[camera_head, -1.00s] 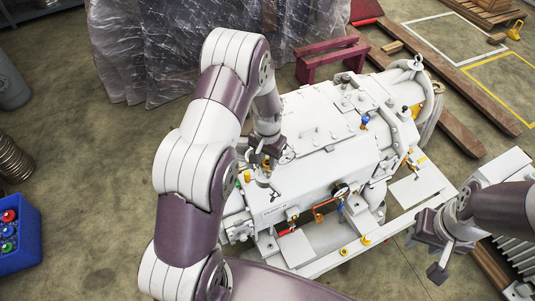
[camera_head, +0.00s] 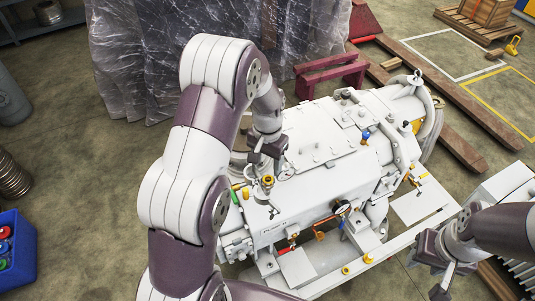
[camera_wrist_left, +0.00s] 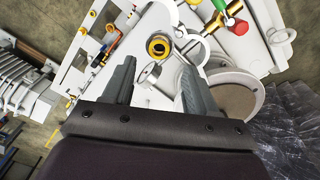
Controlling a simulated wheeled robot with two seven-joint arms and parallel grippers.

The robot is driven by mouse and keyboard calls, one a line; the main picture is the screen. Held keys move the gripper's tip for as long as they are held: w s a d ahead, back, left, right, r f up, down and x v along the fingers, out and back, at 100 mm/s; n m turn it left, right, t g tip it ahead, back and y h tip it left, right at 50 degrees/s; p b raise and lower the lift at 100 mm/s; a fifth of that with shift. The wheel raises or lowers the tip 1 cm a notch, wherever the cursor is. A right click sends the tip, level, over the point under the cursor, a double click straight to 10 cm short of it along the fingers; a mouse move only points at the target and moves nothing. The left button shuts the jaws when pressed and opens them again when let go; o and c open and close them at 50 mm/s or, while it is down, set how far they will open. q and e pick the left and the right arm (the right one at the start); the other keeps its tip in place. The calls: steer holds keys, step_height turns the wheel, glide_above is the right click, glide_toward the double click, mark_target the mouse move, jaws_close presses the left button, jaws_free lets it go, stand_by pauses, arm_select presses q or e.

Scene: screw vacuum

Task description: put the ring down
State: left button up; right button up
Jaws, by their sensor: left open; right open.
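A yellow ring with a dark inner band (camera_wrist_left: 158,45) sits on a fitting on the white vacuum machine; it also shows small in the head view (camera_head: 267,180). My left gripper (camera_wrist_left: 158,82) is open in the left wrist view, its two grey fingers apart and nothing between them. The ring lies beyond the fingertips, apart from them. In the head view my left gripper (camera_head: 265,160) is beside and just above the ring, over the machine's left part. My right gripper (camera_head: 440,270) is open and empty at the right, beside the machine's frame.
The white machine (camera_head: 330,150) fills the middle. A blue crate (camera_head: 18,255) stands at left. Plastic-wrapped goods (camera_head: 140,60) and wooden beams (camera_head: 455,110) lie behind.

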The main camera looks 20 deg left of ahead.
arm_select(q)
step_height(320, 180, up, 6)
steer(key=f+b, duration=0.1)
steer(key=s+d+n+t, duration=0.1)
steer(key=s+d, duration=0.3)
steer(key=s, duration=1.3)
steer(key=f+b, duration=0.2)
steer(key=b, duration=0.1)
steer(key=f+b, duration=0.2)
steer(key=shift+w+f, duration=0.1)
steer(key=shift+w, duration=0.25)
steer(key=shift+s, duration=0.1)
